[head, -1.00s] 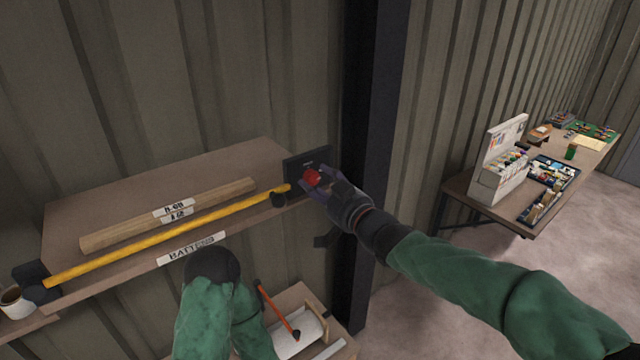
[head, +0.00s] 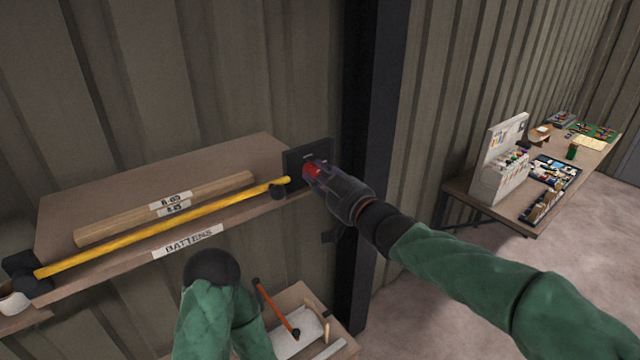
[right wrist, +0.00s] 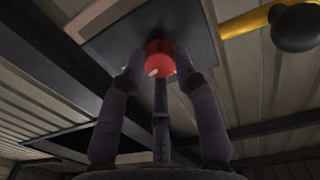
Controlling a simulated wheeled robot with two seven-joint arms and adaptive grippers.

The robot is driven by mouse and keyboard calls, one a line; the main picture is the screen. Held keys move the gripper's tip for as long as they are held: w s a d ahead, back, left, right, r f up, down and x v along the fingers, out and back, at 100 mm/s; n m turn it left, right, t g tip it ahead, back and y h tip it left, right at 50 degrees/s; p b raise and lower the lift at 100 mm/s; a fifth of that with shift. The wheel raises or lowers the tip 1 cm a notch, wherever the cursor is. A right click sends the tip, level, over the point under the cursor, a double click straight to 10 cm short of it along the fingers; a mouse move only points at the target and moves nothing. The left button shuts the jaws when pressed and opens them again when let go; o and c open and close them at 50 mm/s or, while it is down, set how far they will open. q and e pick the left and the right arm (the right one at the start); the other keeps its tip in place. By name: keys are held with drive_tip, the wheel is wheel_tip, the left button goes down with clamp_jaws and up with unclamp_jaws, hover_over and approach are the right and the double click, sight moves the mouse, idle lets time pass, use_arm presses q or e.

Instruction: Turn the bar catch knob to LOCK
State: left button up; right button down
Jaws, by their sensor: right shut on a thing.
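The red bar catch knob (head: 312,170) sits on a dark plate (head: 295,158) at the right end of the batten shelf. My right gripper (head: 318,174) is at the knob, its fingers shut around it. In the right wrist view the red knob (right wrist: 160,58) shows between the fingertips, with a pale mark low on its left side. The lettering on the plate is too small to read. The yellow bar (head: 165,227) runs along the shelf front, its right end beside the plate. My left arm comes in at the bottom; its gripper cannot be made out.
Wooden battens (head: 165,208) lie on the shelf (head: 80,202) behind the bar. A mug (head: 12,303) stands at far left. An orange-handled tool (head: 277,308) lies below. A dark post (head: 372,130) stands right of the plate. A table with boxes (head: 500,170) is farther right.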

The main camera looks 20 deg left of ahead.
drive_tip(key=n+b, duration=0.1)
drive_tip(key=n, duration=0.1)
drive_tip(key=n+b, duration=0.1)
drive_tip(key=shift+f+n+b, duration=0.3)
drive_tip(key=shift+f+n, duration=0.1)
drive_tip(key=n+b, duration=0.2)
drive_tip(key=n, duration=0.1)
drive_tip(key=shift+n, duration=0.3)
drive_tip(key=n+b, duration=0.1)
drive_tip(key=n, duration=0.2)
drive_tip(key=shift+w+n+b, duration=0.1)
drive_tip(key=shift+n+b, duration=0.2)
drive_tip(key=shift+n, duration=0.1)
drive_tip(key=shift+r+n+b, duration=0.1)
drive_tip(key=shift+n+b, duration=0.55)
drive_tip(key=shift+n, duration=1.45)
drive_tip(key=c, duration=0.9)
unclamp_jaws()
drive_tip(key=shift+r, duration=0.1)
drive_tip(key=shift+d+r, duration=0.1)
drive_tip(key=shift+d, duration=0.05)
